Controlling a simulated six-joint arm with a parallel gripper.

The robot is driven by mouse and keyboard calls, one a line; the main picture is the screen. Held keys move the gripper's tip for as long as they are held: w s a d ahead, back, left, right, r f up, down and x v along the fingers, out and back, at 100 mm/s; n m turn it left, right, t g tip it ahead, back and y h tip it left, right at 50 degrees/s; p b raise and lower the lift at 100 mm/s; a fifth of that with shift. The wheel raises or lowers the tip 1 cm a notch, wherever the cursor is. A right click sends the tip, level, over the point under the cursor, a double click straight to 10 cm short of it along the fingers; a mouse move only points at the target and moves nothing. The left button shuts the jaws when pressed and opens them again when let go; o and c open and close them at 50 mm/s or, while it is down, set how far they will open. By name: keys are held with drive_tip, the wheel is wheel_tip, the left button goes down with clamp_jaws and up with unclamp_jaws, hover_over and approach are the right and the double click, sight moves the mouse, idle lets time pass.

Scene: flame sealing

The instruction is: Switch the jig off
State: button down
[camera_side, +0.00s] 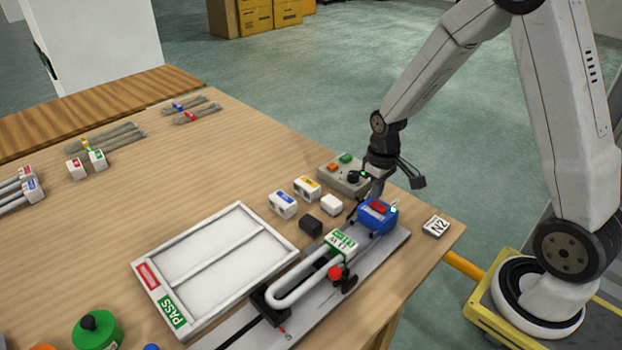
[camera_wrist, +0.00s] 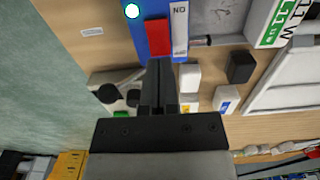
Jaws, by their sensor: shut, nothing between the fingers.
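The jig's blue box (camera_side: 376,220) sits at the right end of a grey rail near the table's right edge. A red switch (camera_side: 379,206) is on its top, and the switch also shows in the wrist view (camera_wrist: 158,36). Beside the switch is a white plate (camera_wrist: 180,28) marked ON. A round lamp (camera_wrist: 132,10) on the box glows pale green-white. My gripper (camera_side: 373,192) points down just behind the box, its fingers close to the switch. In the wrist view its shut, empty fingers (camera_wrist: 159,66) end just short of the switch; contact cannot be told.
A grey control box (camera_side: 343,175) with buttons and a black knob stands close behind my gripper. Small white blocks (camera_side: 307,187) and a black block (camera_side: 311,225) lie left of the jig. A white tray (camera_side: 215,265) lies further left. An NZ tile (camera_side: 436,226) lies right.

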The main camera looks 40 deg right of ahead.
sight(375, 203)
drive_tip(key=shift+f, duration=1)
idle(0.9)
drive_tip(key=shift+r, duration=3.5)
drive_tip(key=s+a+r+t, duration=0.1)
drive_tip(key=s+a+t, duration=0.1)
drive_tip(key=s+a, duration=0.6)
drive_tip(key=shift+a+r+t, duration=0.15)
drive_tip(key=shift+a+t, duration=0.15)
